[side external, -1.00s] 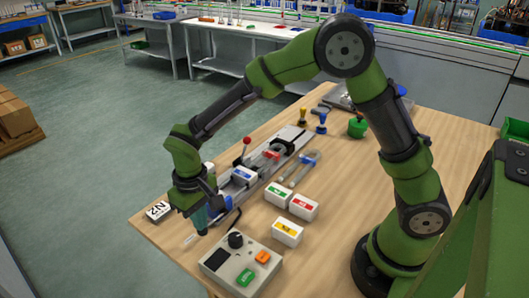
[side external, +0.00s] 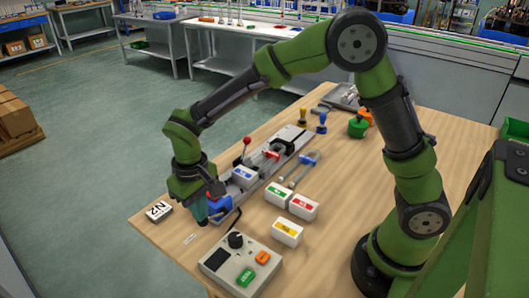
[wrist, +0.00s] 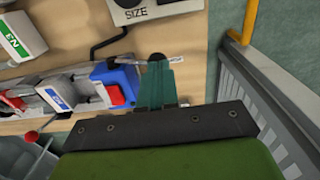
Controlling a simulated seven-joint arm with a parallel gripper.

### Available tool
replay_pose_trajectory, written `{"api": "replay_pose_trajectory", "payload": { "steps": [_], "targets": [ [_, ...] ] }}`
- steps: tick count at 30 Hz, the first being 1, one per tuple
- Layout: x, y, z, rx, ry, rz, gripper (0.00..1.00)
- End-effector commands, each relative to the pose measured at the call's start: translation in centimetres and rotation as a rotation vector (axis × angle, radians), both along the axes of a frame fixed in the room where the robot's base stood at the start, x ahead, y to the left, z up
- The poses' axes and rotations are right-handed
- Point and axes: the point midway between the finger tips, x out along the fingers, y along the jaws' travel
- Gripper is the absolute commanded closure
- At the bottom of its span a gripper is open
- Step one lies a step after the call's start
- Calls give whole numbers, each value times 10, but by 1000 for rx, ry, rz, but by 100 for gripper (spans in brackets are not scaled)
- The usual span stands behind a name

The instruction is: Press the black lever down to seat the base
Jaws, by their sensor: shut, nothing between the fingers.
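My gripper (side external: 201,220) is at the near-left end of the long grey sealing fixture (side external: 226,194), pointing down beside a blue and red block (side external: 219,206). In the wrist view its teal fingers (wrist: 160,78) are together and empty, just right of the blue and red block (wrist: 116,84). A round black knob (wrist: 157,57), apparently the lever's end, shows right at the fingertips. I cannot tell whether they touch it. A white block with a blue label (side external: 244,177) sits on the fixture.
A control box (side external: 241,262) with a black dial stands in front of the fixture. White blocks with green (side external: 278,195), red (side external: 304,207) and yellow (side external: 288,232) labels stand to its right. A red-knobbed lever (side external: 247,141) rises farther back.

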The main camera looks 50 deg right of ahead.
Motion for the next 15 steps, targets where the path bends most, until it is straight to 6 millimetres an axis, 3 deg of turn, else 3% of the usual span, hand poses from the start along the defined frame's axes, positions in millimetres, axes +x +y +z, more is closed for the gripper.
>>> {"api": "replay_pose_trajectory", "payload": {
  "steps": [15],
  "targets": [
    [0,-5,32,0,-2,-1,100]
  ]
}}
